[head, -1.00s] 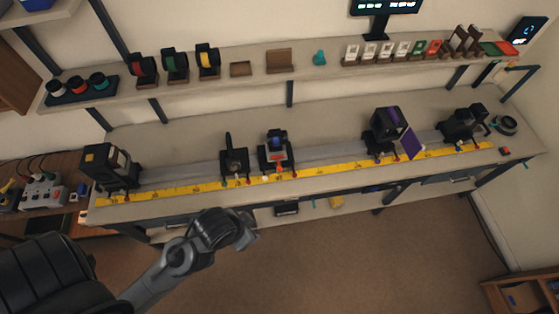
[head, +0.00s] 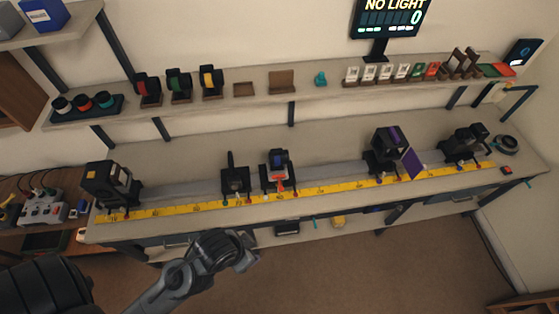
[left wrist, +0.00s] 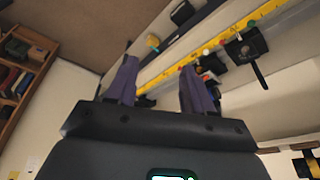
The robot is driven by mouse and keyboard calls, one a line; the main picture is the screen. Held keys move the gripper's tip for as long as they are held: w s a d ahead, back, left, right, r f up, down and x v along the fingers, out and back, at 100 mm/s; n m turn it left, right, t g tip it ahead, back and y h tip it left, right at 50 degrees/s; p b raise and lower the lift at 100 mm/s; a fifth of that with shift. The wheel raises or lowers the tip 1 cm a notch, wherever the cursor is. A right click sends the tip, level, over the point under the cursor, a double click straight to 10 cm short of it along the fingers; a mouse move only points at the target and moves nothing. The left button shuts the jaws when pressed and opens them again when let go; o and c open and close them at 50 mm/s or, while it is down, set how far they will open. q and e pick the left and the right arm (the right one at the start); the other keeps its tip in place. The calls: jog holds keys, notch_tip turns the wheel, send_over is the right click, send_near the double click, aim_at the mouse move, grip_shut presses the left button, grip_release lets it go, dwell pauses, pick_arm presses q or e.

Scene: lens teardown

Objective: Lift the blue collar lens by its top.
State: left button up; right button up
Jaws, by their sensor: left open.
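The blue collar lens (head: 278,157) sits upright in a black holder (head: 279,185) on the bench rail, with a red-orange part at the holder's front. Its top is uncovered in the head view. My left gripper (head: 248,262) is in front of the bench edge, below and to the left of the lens, apart from it. In the left wrist view its two purple fingers (left wrist: 160,85) are spread with nothing between them. My right gripper is not in view.
A black holder with an upright post (head: 234,180) stands just left of the lens. A lamp box (head: 110,185) is far left; a black mount with a purple plate (head: 390,150) is right. A yellow ruler (head: 330,187) runs along the front. The shelf (head: 220,107) hangs behind.

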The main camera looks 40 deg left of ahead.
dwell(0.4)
pick_arm(q)
jog(key=o, duration=0.9)
